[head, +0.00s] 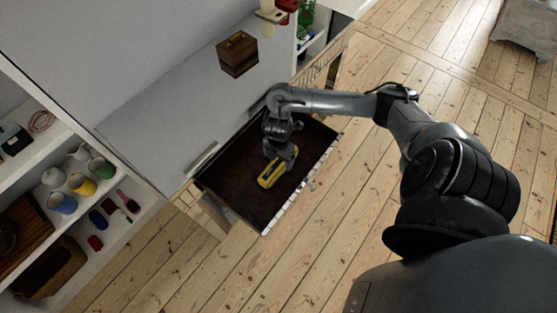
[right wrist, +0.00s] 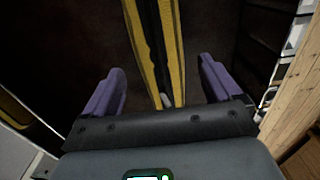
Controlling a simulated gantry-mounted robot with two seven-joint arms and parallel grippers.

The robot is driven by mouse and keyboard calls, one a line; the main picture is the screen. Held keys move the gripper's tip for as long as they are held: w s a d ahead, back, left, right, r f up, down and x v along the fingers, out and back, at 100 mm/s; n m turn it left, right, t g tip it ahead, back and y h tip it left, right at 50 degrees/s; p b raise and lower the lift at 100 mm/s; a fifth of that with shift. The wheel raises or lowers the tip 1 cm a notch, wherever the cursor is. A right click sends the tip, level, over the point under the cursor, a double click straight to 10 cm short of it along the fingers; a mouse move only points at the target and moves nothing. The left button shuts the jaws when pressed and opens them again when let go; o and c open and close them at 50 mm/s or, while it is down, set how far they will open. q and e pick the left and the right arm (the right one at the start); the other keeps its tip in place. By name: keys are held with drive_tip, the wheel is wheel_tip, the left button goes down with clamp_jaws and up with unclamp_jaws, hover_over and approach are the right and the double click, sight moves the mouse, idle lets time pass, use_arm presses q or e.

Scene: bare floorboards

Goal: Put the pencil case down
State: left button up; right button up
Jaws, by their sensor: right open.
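The yellow and black pencil case (head: 268,180) lies on the dark bottom of an open drawer (head: 235,175) in the head view. My right gripper (head: 278,160) is down inside the drawer, just over the case. In the right wrist view the pencil case (right wrist: 174,45) runs lengthwise between the two spread purple fingers of my right gripper (right wrist: 162,78). There is a gap on both sides, so the fingers do not clasp it. The far end of the case runs out of that view. My left gripper is not in view.
The drawer's pale front edge (head: 302,187) borders the floorboards. A grey top (head: 165,125) lies behind, with a brown wooden box (head: 237,52) near its far end. Shelves at the left hold several mugs and a wooden tray. Open floor (head: 335,220) lies in front of the drawer.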

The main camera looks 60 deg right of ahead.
sight(278, 162)
wheel_tip(278, 162, up, 7)
drive_tip(key=p, duration=0.2)
drive_tip(key=shift+f+p, duration=0.2)
drive_tip(key=shift+p, duration=0.15)
drive_tip(key=w+a+m+t+y, duration=0.25)
drive_tip(key=a+t, duration=0.35)
drive_tip(key=a, duration=1.8)
drive_tip(key=s+d+r+m+g+h, duration=0.1)
drive_tip(key=s+d+r+m, duration=0.1)
drive_tip(key=s+m, duration=0.3)
drive_tip(key=s+d+r+m+g+h, duration=0.1)
drive_tip(key=s+r+m, duration=0.2)
drive_tip(key=s+m, duration=0.3)
drive_tip(key=shift+d+r, duration=0.35)
drive_tip(key=shift+r, duration=0.05)
drive_tip(key=shift+w, duration=0.1)
